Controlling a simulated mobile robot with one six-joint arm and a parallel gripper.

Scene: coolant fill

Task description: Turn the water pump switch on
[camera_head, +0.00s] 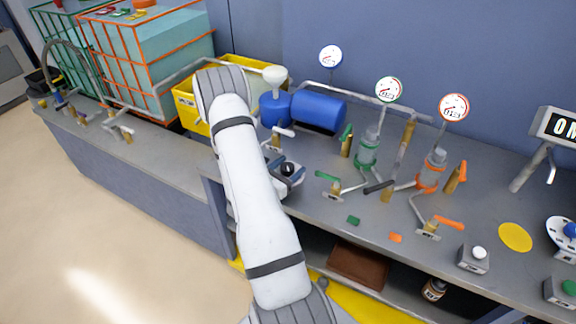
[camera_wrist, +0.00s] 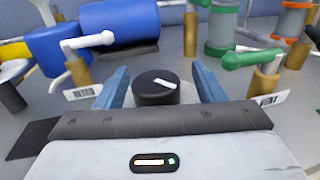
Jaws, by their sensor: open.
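The pump switch shows in the wrist view as a round black knob (camera_wrist: 155,88) with a white pointer mark pointing to the right and slightly down. My gripper (camera_wrist: 163,78) is open, with one blue finger on each side of the knob. I cannot tell whether the fingers touch it. The switch's base is mostly hidden by my gripper. The blue pump also shows in the wrist view (camera_wrist: 118,22).
A white-handled valve (camera_wrist: 85,42) stands left of the knob and a green-handled valve (camera_wrist: 252,60) stands right of it, both near my fingers. Gauges, green and orange fittings, and a grey box with a white button (camera_head: 473,258) are further right. Tanks (camera_head: 150,55) stand left.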

